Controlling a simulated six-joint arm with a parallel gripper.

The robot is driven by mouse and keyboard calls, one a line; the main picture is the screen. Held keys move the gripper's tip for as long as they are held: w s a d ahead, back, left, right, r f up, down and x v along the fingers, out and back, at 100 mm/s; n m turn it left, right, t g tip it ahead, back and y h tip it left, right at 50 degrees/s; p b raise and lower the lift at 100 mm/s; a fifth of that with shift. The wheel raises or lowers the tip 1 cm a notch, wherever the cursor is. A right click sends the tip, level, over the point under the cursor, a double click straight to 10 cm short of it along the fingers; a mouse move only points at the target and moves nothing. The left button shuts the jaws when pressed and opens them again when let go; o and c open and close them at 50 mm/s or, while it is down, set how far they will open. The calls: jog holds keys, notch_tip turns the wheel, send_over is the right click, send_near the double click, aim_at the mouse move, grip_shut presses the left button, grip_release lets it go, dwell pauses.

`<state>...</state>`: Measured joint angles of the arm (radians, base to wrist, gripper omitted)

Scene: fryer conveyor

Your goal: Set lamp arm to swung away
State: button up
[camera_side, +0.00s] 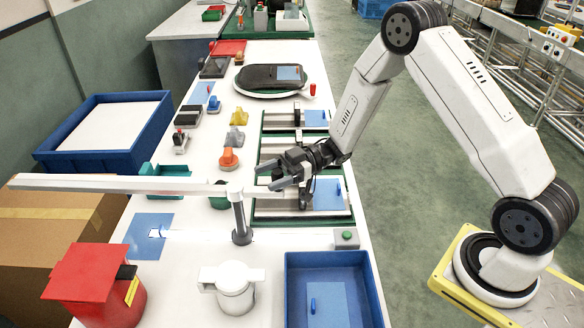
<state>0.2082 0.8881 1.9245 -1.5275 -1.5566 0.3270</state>
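The lamp arm appears to be the long white bar (110,184) on a grey post (239,215) with a dark round base. The bar runs level from the post to the left, past the table's edge and over a cardboard box. My gripper (272,175) is above the table, up and to the right of the post, with its fingers pointing left. The two fingers are apart with nothing visible between them. The gripper looks clear of the bar and post, though its exact height is hard to tell.
A green-framed rack with a blue plate (327,195) lies under and right of my gripper. A blue bin (372,290), white pot (232,282) and red-lidded container (95,290) stand in front. An orange knob (229,160) and green holder (165,172) are behind the bar.

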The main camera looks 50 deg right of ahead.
jog(key=shift+s, duration=0.1)
jog(key=v, duration=0.7)
jog(key=shift+d, duration=0.35)
dwell(0.5)
jog(key=w+d+r+m+t+h, duration=0.2)
jog(key=w+m+t+h, duration=0.4)
jog(key=h, duration=0.6)
jog(key=s+m+g+h, duration=0.5)
jog(key=s+m+g, duration=0.3)
jog(key=s, duration=1.1)
jog(key=shift+s+a+f+m, duration=0.35)
jog(key=shift+f+m, duration=0.1)
jog(key=shift+m, duration=0.15)
